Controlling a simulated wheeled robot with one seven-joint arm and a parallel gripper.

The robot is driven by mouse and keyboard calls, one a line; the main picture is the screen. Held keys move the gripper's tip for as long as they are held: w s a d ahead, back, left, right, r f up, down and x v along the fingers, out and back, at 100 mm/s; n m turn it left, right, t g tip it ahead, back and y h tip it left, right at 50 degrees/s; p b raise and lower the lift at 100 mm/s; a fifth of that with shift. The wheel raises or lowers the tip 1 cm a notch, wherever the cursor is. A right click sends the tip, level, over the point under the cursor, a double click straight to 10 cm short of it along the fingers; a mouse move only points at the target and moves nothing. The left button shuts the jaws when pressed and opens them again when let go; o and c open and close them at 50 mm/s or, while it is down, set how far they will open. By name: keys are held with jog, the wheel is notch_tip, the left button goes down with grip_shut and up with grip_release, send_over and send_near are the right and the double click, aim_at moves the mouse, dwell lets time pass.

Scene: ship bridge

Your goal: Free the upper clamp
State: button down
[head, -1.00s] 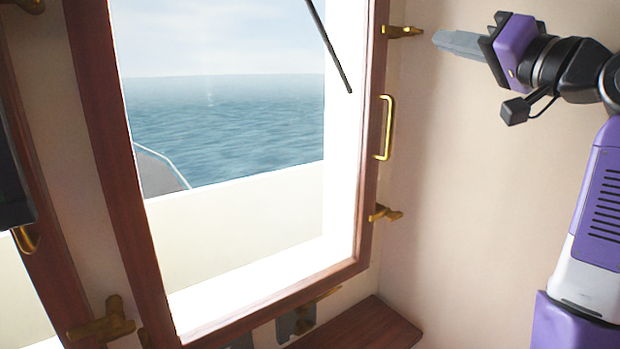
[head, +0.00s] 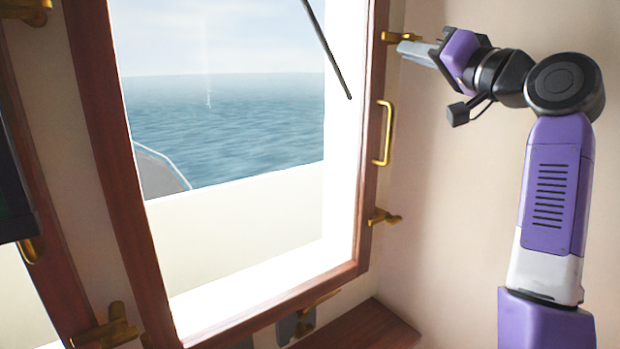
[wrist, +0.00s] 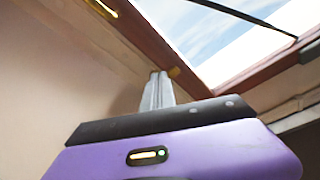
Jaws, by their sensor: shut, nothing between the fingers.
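The upper clamp (head: 392,37) is a small brass fitting on the right side of the wooden window frame (head: 371,150), near the top of the head view. It sticks out to the right. My gripper (head: 404,47) is shut and empty. Its grey fingertips are right at the clamp's outer end, partly overlapping it in the head view; I cannot tell whether they touch. In the wrist view the shut fingers (wrist: 158,76) point at the frame, with a small brass piece of the clamp (wrist: 174,71) just right of the tips.
A brass pull handle (head: 385,133) is on the frame below the clamp. A lower clamp (head: 383,217) sits further down. A wooden ledge (head: 368,328) juts out below the window. The wall (head: 455,220) between the frame and my arm is bare.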

jog(key=shift+w+d+r+p, duration=0.25)
jog(key=shift+d+r+p, duration=0.1)
jog(key=shift+d, duration=0.05)
dwell(0.9)
jog(key=shift+w+d+f, duration=0.1)
jog(key=shift+f, duration=0.05)
jog(key=shift+w+d+f, duration=0.15)
jog(key=shift+d+f, duration=0.05)
jog(key=shift+f, duration=0.05)
jog(key=shift+d, duration=0.1)
jog(key=shift+w+d+f, duration=0.2)
jog(key=shift+w+d, duration=0.15)
jog(key=shift+d, duration=0.05)
dwell(0.4)
jog(key=shift+f, duration=0.2)
jog(key=v, duration=0.4)
jog(key=b+v, duration=0.1)
jog(key=v, duration=0.1)
jog(key=shift+w+d+r, duration=0.1)
jog(key=shift+d+r, duration=0.15)
jog(key=shift+r, duration=0.1)
